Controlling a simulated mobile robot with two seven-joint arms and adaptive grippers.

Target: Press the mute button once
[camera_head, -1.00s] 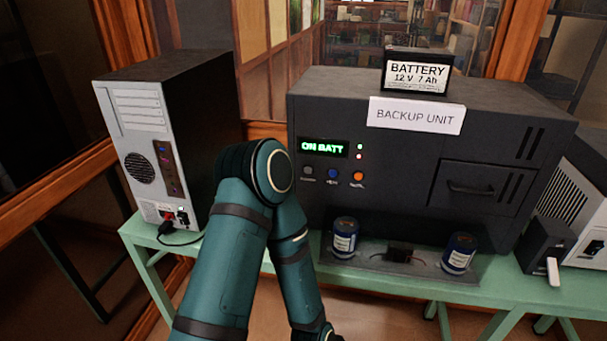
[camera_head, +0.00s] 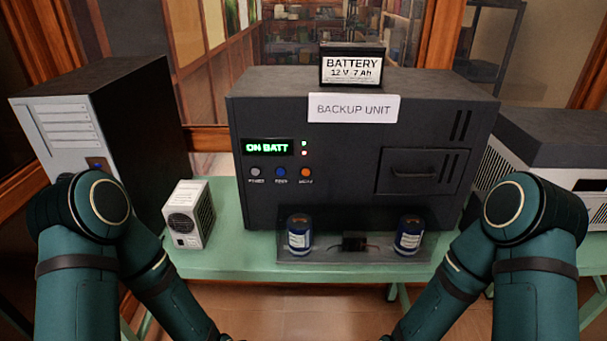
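The dark backup unit (camera_head: 330,205) stands on the green table, with a sign reading BACKUP UNIT (camera_head: 353,108) on its top front edge. Its green display (camera_head: 267,147) reads ON BATT. Below it sit a grey button (camera_head: 255,172), a blue button (camera_head: 280,172) and an orange button (camera_head: 306,172). The small labels look like POWER, TEST and MUTE, so the orange one appears to be mute. Nothing touches the buttons. Both my arms bend down at the sides, and their grippers are below the picture's bottom edge.
Two blue cylinders (camera_head: 299,234) and a small black block (camera_head: 354,241) sit on a tray before the unit. A small white vented box (camera_head: 188,214) stands left of it, beside a computer tower (camera_head: 110,120). A battery (camera_head: 352,68) rests on top. The button front is unobstructed.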

